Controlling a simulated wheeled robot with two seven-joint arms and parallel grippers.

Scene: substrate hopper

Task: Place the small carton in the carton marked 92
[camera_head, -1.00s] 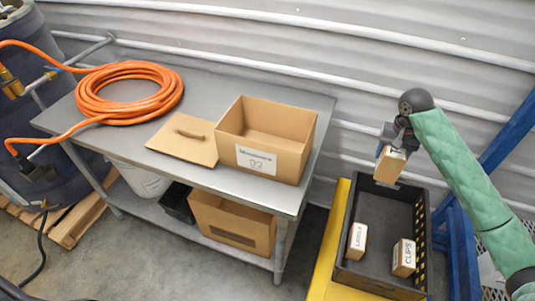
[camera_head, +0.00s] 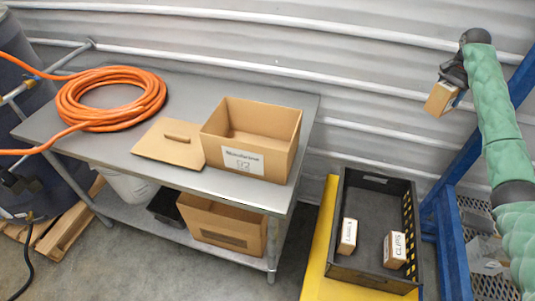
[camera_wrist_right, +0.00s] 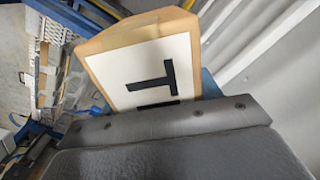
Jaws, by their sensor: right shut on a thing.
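The small carton (camera_head: 440,99) is a tan box held by my right gripper (camera_head: 452,84), which is shut on it, high above the right side of the dark crate. In the right wrist view the small carton (camera_wrist_right: 150,65) shows a white label with a partly hidden black letter. The carton marked 92 (camera_head: 281,121) is an open brown box with a white label, upright on the grey metal table (camera_head: 160,80). Its visible inside looks empty. The held carton is well to the right of it and higher. My left gripper is not in view.
A dark crate (camera_head: 334,225) on a yellow surface (camera_head: 317,255) holds a labelled carton (camera_head: 347,236) and a carton marked CLIPS (camera_head: 394,250). A brown lid (camera_head: 168,142) and an orange hose coil (camera_head: 110,97) lie on the table. A blue frame (camera_head: 455,170) stands at right.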

